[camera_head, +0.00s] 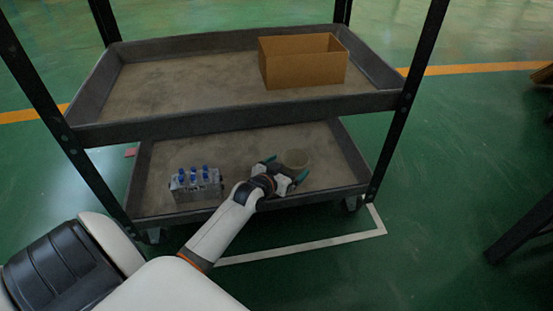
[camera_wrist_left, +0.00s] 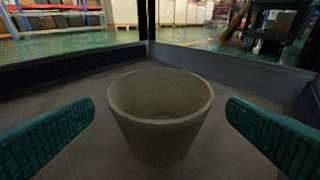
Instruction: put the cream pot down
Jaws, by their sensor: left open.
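The cream pot (camera_head: 296,158) stands upright on the lower shelf (camera_head: 240,143) of the cart, toward its right side. In the left wrist view the pot (camera_wrist_left: 160,125) is a round, empty-looking cup with a wide rim, and its base rests on the shelf floor. My left gripper (camera_head: 286,171) is open at the pot. Its two green fingers (camera_wrist_left: 160,130) stand on either side of the pot, with a visible gap on each side. My right gripper is not in view.
Raised rims edge both shelves. The lower shelf's middle is bare.

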